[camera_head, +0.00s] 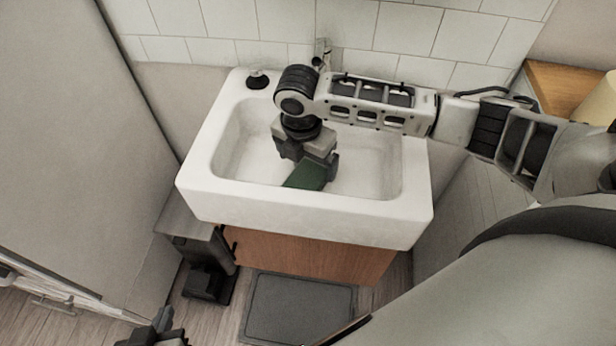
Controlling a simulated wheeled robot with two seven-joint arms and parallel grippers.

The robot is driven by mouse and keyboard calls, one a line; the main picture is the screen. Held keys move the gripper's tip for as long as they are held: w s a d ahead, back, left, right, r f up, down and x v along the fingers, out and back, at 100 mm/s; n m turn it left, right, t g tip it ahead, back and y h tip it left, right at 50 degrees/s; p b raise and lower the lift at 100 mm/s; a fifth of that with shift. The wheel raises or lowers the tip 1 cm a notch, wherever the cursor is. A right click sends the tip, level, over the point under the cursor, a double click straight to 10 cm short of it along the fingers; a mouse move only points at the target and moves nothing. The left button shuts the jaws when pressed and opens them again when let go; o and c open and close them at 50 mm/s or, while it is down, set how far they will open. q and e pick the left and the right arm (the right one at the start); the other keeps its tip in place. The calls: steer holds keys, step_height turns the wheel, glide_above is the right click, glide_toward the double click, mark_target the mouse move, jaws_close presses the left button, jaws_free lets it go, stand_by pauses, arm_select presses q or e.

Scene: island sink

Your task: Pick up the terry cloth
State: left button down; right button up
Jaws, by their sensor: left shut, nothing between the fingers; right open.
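The green terry cloth (305,177) lies in the basin of the white sink (320,215), toward its front side. My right gripper (311,166) reaches down into the basin from above and is right at the cloth. Its fingers are open, and they and the gripper body hide part of the cloth. I cannot tell whether the fingers touch it. My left gripper (157,332) is low at the bottom edge of the picture, away from the sink, shut and empty. It is only partly in view.
A faucet (322,52) stands at the back of the sink, and a small dark stopper (257,79) sits on the back left rim. A wooden cabinet front (310,256) is below. A grey mat (300,307) lies on the floor. A wooden counter (562,88) is at right.

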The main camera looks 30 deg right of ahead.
mark_target(308, 174)
steer(key=shift+f, duration=0.65)
steer(key=f, duration=0.3)
steer(key=shift+d+f, duration=0.2)
steer(key=shift+f, duration=0.15)
steer(key=shift+w+f, duration=0.1)
steer(key=shift+f, duration=0.2)
steer(key=c, duration=1.1)
arm_select(q)
steer(key=shift+w, duration=0.15)
arm_select(e)
steer(key=shift+c, duration=0.2)
steer(key=shift+r, duration=0.1)
